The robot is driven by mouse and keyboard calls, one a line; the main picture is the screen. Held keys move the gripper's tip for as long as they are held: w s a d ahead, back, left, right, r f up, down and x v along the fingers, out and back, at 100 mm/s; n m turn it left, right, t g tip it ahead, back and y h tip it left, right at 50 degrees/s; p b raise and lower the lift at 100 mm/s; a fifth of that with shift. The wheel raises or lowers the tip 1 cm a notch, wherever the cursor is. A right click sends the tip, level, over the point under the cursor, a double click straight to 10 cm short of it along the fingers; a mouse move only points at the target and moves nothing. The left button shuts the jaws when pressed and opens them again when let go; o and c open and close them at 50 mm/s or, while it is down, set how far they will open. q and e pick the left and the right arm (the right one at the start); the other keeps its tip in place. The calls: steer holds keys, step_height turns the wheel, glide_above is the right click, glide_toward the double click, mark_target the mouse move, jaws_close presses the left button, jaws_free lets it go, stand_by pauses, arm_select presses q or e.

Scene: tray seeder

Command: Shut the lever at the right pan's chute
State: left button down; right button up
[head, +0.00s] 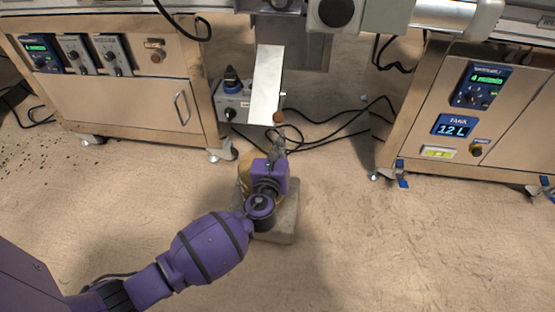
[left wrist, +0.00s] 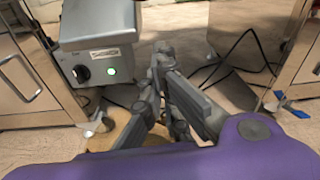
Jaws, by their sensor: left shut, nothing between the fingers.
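A bright metal chute (head: 267,85) slopes down at the top middle of the head view. A small brown knob (head: 279,116) shows by its lower right corner. I cannot tell whether it is the lever's end or which pan the chute belongs to. My left gripper (head: 279,140) is shut and empty just below the knob. I cannot tell whether they touch. In the left wrist view the grey fingers (left wrist: 160,70) point away to the right of a grey metal housing (left wrist: 95,22). No lever is clear there. My right gripper is not in view.
A control box (head: 232,101) stands behind the chute; its green light (left wrist: 111,71) shows in the wrist view. A grey block (head: 285,222) sits under my left gripper. Steel cabinets stand left (head: 120,105) and right (head: 425,110). Black cables (head: 335,125) lie on the floor.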

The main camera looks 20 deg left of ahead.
arm_select(q)
steer(key=r, duration=0.2)
steer(key=s+r, duration=0.1)
steer(key=shift+s+r, duration=0.15)
steer(key=shift+r, duration=0.2)
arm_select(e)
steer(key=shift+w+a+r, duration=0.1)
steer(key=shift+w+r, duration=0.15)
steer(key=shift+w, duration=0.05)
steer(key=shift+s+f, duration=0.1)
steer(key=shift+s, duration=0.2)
